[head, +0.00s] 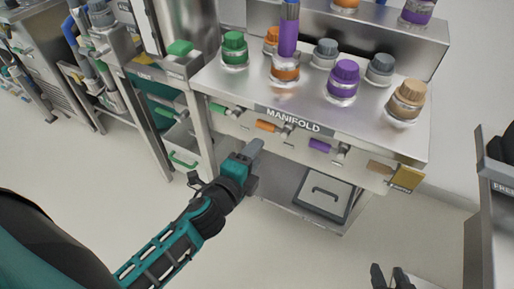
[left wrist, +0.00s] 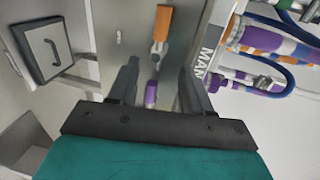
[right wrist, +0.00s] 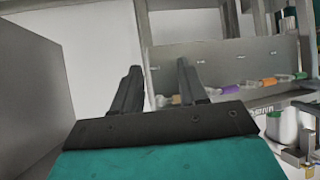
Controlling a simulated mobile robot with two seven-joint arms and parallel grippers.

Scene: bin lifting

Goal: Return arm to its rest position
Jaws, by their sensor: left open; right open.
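My left arm reaches in from the left in the head view. Its gripper (head: 250,158) is in front of the steel manifold bench (head: 225,83), below the front edge. In the left wrist view its two fingers (left wrist: 157,78) stand apart, with an orange valve handle (left wrist: 163,22) and a purple one (left wrist: 151,94) seen beyond and between them. I see nothing held. My right gripper (head: 390,278) shows only as dark fingertips at the bottom right of the head view. In the right wrist view its fingers (right wrist: 159,80) are apart and empty.
Several jars with coloured caps, including a green one (head: 234,48) and a tan one (head: 407,100), stand on the bench. A lidded grey bin (head: 322,194) sits on the shelf below. A steel cart (head: 492,215) stands at the right. The floor (head: 290,255) in front is clear.

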